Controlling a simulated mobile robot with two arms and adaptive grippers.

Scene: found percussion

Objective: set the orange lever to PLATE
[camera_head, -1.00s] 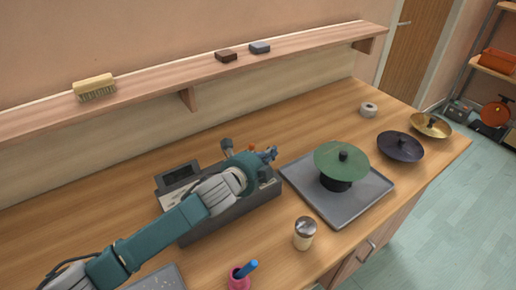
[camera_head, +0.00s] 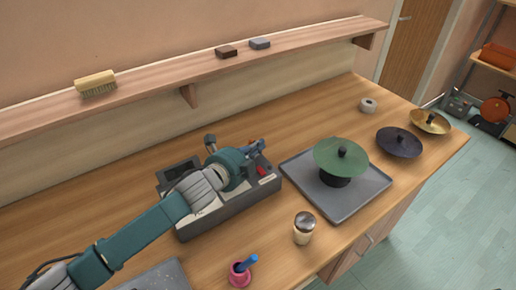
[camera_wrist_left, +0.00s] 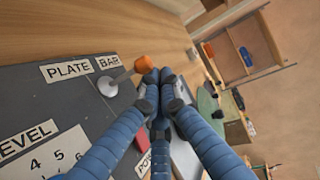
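The orange lever (camera_wrist_left: 145,64) shows in the left wrist view as an orange knob on a metal rod, pivoting on a round hub on a dark control box (camera_wrist_left: 75,105). The rod slants from the hub past the BAR label (camera_wrist_left: 108,62); the PLATE label (camera_wrist_left: 67,69) lies on the other side. My left gripper (camera_wrist_left: 158,84) has its blue fingertips drawn together right beside the knob, partly overlapping it in view; contact cannot be told. In the head view, the left gripper (camera_head: 256,148) is over the box's far right part and the lever is hidden. My right gripper is not in view.
A red switch (camera_head: 262,171) sits on the box's right end. Right of it, a grey tray (camera_head: 310,190) holds a green cymbal-like disc (camera_head: 340,155) on a dark base. A shaker (camera_head: 304,228) and a pink cup (camera_head: 240,275) stand in front. The counter behind the box is clear.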

